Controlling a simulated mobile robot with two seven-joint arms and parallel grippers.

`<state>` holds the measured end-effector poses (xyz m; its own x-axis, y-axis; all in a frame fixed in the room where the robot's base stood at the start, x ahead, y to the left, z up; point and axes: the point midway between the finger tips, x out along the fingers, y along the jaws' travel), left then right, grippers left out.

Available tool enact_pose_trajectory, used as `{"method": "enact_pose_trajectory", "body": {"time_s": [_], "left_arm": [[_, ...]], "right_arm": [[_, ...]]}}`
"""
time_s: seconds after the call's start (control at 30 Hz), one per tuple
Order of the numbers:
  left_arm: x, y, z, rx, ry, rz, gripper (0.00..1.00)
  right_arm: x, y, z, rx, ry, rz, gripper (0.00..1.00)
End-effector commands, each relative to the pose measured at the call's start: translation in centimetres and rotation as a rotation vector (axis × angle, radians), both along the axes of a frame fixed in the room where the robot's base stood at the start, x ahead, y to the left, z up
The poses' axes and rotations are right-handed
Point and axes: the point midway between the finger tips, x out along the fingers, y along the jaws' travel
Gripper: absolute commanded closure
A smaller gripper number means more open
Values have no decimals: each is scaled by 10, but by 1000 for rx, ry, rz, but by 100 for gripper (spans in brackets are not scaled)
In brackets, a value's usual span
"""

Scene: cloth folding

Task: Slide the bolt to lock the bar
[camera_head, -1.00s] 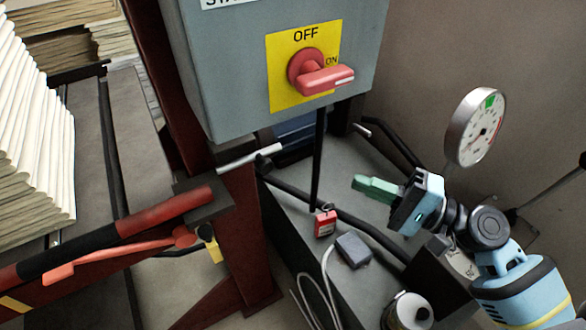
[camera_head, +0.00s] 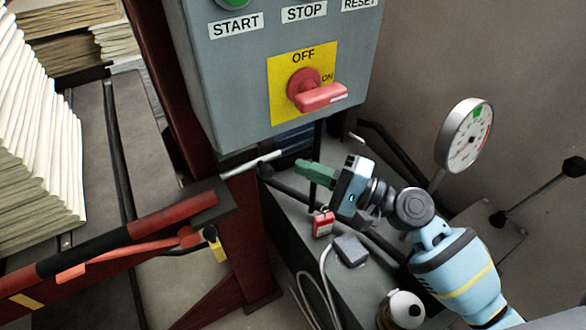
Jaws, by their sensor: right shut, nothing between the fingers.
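The bolt (camera_head: 250,164) is a thin silver rod beside the end of the bar, under the grey control box. Its left end meets the dark bracket (camera_head: 212,192) on the red post. The bar (camera_head: 165,217) is red and black and slants down to the left from that bracket. My right gripper (camera_head: 300,168) has green fingers, shut and empty, pointing left. In the picture its tips are just right of the bolt's right end. I cannot tell whether they touch. My left gripper is not in view.
The grey control box (camera_head: 225,95) with a red rotary switch (camera_head: 318,92) hangs above. A red padlock (camera_head: 323,223), a grey block (camera_head: 350,249) and a gauge (camera_head: 464,136) are nearby. A stack of pale sheets (camera_head: 35,150) fills the left.

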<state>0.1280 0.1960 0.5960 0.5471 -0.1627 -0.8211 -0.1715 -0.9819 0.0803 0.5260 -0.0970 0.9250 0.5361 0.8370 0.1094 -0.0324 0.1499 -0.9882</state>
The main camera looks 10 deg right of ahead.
Motion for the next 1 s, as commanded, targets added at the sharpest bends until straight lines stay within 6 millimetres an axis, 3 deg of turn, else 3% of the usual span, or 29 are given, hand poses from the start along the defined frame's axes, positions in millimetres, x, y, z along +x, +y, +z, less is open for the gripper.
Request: {"method": "enact_pose_trajectory", "body": {"time_s": [0.23,0.73,1.0], "left_arm": [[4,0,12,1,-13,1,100],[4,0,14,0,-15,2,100],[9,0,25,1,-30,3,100]], "right_arm": [[-9,29,6,1,0,3,100],[-11,36,5,0,2,2,100],[-27,78,7,3,2,3,100]]}}
